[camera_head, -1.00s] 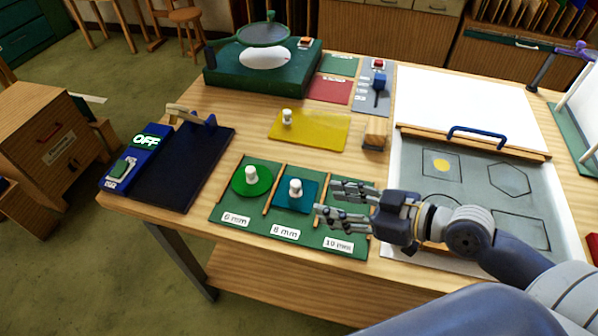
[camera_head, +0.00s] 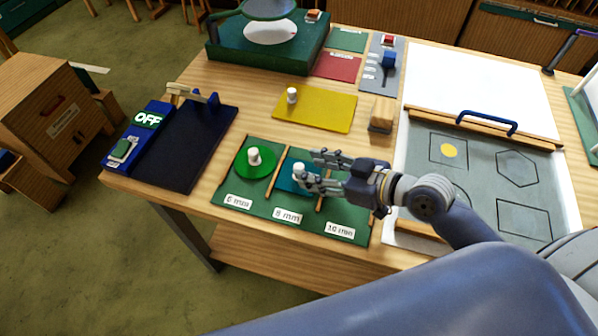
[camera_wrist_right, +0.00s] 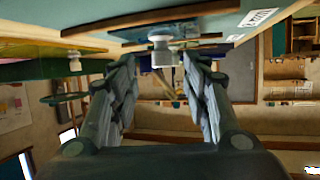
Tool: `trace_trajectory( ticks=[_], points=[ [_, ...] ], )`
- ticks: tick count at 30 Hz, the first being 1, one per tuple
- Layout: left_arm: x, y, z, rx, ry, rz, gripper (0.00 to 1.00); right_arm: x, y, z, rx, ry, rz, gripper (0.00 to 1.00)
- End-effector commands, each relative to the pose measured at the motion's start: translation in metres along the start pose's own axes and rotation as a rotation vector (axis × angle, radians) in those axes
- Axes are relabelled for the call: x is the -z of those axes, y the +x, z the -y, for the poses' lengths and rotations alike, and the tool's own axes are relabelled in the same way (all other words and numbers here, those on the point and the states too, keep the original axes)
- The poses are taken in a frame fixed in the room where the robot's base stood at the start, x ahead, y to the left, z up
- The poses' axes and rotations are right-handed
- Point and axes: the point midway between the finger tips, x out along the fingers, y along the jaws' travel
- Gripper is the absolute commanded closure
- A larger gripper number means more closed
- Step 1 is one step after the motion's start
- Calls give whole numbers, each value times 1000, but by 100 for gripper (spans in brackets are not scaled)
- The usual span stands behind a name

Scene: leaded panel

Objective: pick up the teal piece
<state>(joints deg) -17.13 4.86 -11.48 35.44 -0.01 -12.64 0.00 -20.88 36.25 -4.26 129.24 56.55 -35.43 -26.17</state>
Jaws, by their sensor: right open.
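The teal piece (camera_head: 286,187) is a flat square with a white knob (camera_head: 299,171). It lies in the 8 mm section of the green tray (camera_head: 246,212). My right gripper (camera_head: 308,170) comes in from the right, with its fingers open at the knob and partly hiding the piece. In the right wrist view the white knob (camera_wrist_right: 163,47) shows between and just beyond the two open fingertips (camera_wrist_right: 163,70). I cannot see the fingers pressing on it. My left gripper is not in view.
A green disc (camera_head: 255,163) with a white knob lies in the 6 mm section beside it. A yellow sheet (camera_head: 330,112) with a knob and a wooden block (camera_head: 381,114) lie behind the tray. A blue device reading OFF (camera_head: 147,120) is at left, a grey pattern board (camera_head: 480,150) at right.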

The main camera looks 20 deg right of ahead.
Motion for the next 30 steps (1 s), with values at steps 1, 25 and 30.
trace_trajectory(
  ticks=[1, 25, 30],
  points=[
    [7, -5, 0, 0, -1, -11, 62, 3, 5, 1, 1, 4, -2, 56],
    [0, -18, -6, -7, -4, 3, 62, -1, 46, 3, 1, 0, 1, 97],
    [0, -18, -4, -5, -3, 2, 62, 0, 46, 3, 0, 0, -1, 98]
  ],
)
